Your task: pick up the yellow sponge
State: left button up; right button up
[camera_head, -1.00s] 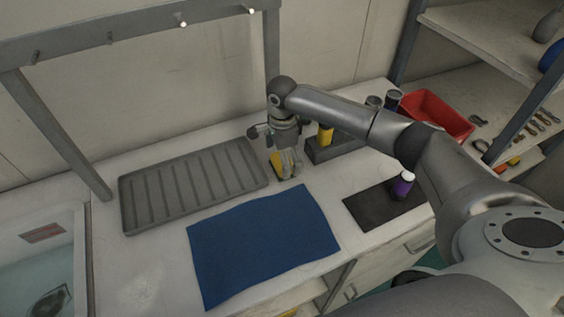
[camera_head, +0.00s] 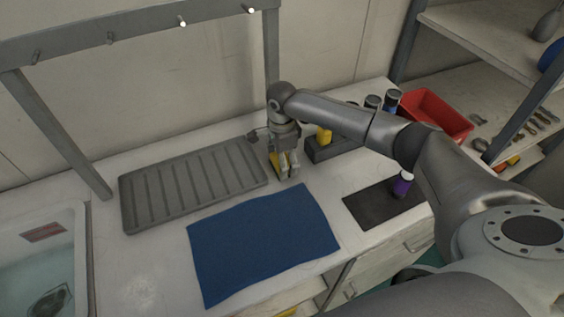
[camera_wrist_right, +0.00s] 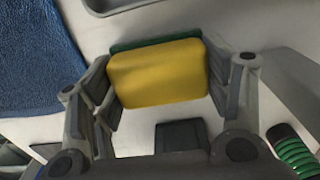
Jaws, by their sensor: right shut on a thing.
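The yellow sponge (camera_wrist_right: 158,74) has a green layer along its far edge. In the right wrist view it sits between the two fingers of my right gripper (camera_wrist_right: 165,92), which touch its left and right sides. In the head view my right gripper (camera_head: 285,168) is low over the counter, between the grey ribbed tray and the black caddy. Only a strip of the sponge (camera_head: 274,162) shows there, the rest hidden by the fingers. I cannot tell whether the sponge is clear of the counter. My left gripper is not in view.
A grey ribbed tray (camera_head: 190,187) lies to the left, a blue cloth (camera_head: 262,243) in front. A black caddy (camera_head: 322,150) stands close right. A purple bottle (camera_head: 402,183) stands on a dark mat (camera_head: 371,209). A red bin (camera_head: 437,113) is at the back right.

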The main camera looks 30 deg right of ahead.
jog(key=shift+r+b, duration=0.3)
jog(key=shift+r, duration=0.3)
jog(key=s+a+r+b, duration=0.1)
jog(key=s+a+r, duration=0.8)
jog(key=a+r, duration=0.1)
jog(key=shift+a+r+b, duration=0.3)
jog(key=shift+a+r, duration=0.1)
jog(key=shift+r, duration=0.5)
jog(key=shift+w, duration=0.1)
